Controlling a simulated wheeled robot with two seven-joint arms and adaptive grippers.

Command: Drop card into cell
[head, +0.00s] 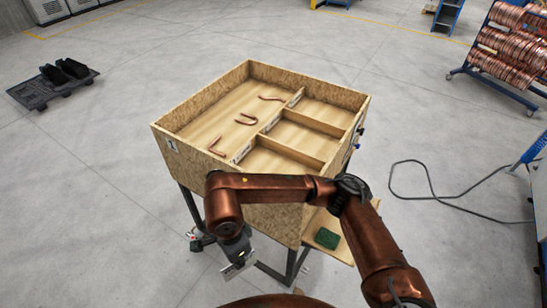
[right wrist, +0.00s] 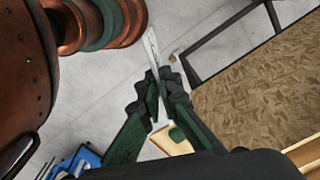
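The wooden box (head: 163,138) stands on dark legs. It has one large open section on the left and three cells on the right: a far cell (head: 322,104), a middle cell (head: 293,133) and a near cell (head: 262,160). White labels with marks sit on the cell fronts. My right gripper (head: 237,266) is low in front of the box, outside it. In the right wrist view its green fingers (right wrist: 161,85) are shut on a thin white card (right wrist: 151,52), seen nearly edge-on. The card also shows in the head view (head: 238,269). My left gripper is not in view.
Bent copper tubes (head: 246,119) lie in the box's large section. A green block (head: 327,238) rests on a low wooden shelf (head: 340,250) at the box's right side. A cable (head: 430,197) lies on the floor. A rack of copper coils (head: 505,55) stands far right.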

